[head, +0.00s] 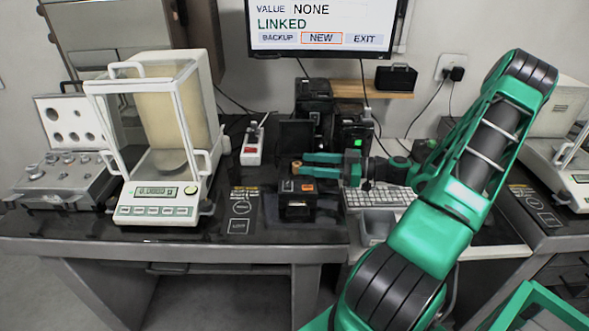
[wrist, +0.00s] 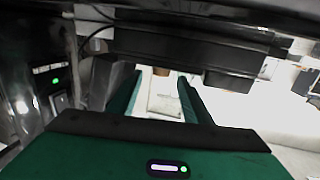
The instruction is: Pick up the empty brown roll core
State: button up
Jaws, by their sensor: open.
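A small black printer (head: 297,208) stands on the table with its lid (head: 296,135) raised. A small brown piece (head: 296,168), which looks like the roll core, shows at the printer's top by my fingertips. It is too small to tell whether it is touched. My gripper (head: 303,164) reaches in from the right, above the printer, its two green fingers apart. In the wrist view my gripper (wrist: 158,88) is open, with a pale patch between the fingers.
A balance (head: 158,213) with a glass draft shield stands left of the printer, beside a weight case (head: 70,170). A keyboard (head: 378,197) lies to the right. A monitor (head: 320,25) and black devices (head: 313,98) are behind. A grey bin (head: 376,228) sits near the front.

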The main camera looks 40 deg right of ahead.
aim_at(297, 163)
jog(key=shift+f+x, duration=0.15)
jog(key=shift+x, duration=1)
jog(key=shift+f+x, duration=0.1)
jog(key=shift+x, duration=1.05)
jog(key=c, duration=1.1)
jog(key=shift+r, duration=0.1)
jog(key=shift+c, duration=0.2)
